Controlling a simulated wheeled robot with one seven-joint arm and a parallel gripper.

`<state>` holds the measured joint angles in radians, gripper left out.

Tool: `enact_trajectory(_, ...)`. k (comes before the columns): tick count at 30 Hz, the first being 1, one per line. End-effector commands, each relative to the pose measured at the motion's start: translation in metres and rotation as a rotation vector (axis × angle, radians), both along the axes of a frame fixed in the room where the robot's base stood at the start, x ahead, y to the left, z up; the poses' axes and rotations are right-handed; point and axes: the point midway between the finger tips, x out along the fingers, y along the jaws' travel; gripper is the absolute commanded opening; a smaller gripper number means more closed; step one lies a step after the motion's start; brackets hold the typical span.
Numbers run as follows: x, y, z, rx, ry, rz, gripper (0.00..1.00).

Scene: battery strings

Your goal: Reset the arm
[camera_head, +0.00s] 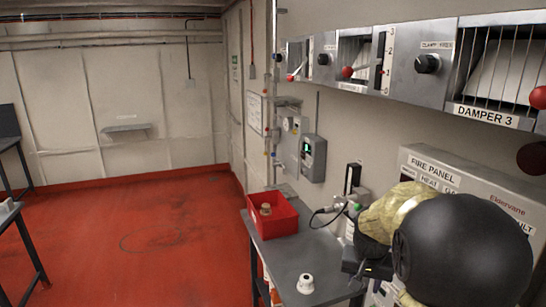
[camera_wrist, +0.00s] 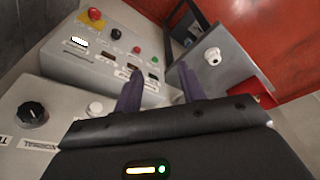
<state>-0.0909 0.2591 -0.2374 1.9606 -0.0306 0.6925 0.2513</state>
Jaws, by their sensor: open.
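My gripper (camera_wrist: 160,78) shows in the wrist view with its two dark fingers spread apart and nothing visible between them. Beyond the fingers is a grey control panel (camera_wrist: 70,68) with several buttons and a black knob. In the head view my arm is folded at the lower right, in front of the grey fire panel (camera_head: 430,160). The black and tan arm links hide part of that panel and much of my gripper there.
A grey table (camera_head: 285,257) holds a red bin (camera_head: 272,224) with a tan item inside, and a white round piece (camera_head: 305,284). Damper boxes (camera_head: 400,78) line the right wall above. A wall device (camera_head: 313,158) hangs behind the table. The red floor (camera_head: 150,230) at left is mostly clear.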

Motion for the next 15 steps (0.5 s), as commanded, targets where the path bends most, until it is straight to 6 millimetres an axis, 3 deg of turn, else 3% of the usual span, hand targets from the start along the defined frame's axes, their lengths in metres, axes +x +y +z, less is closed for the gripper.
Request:
enact_trajectory(9,-0.108,0.049,-0.063,0.035,0.01,0.245,0.4)
enact_trajectory(15,-0.156,0.065,-0.085,0.028,0.01,0.353,0.4)
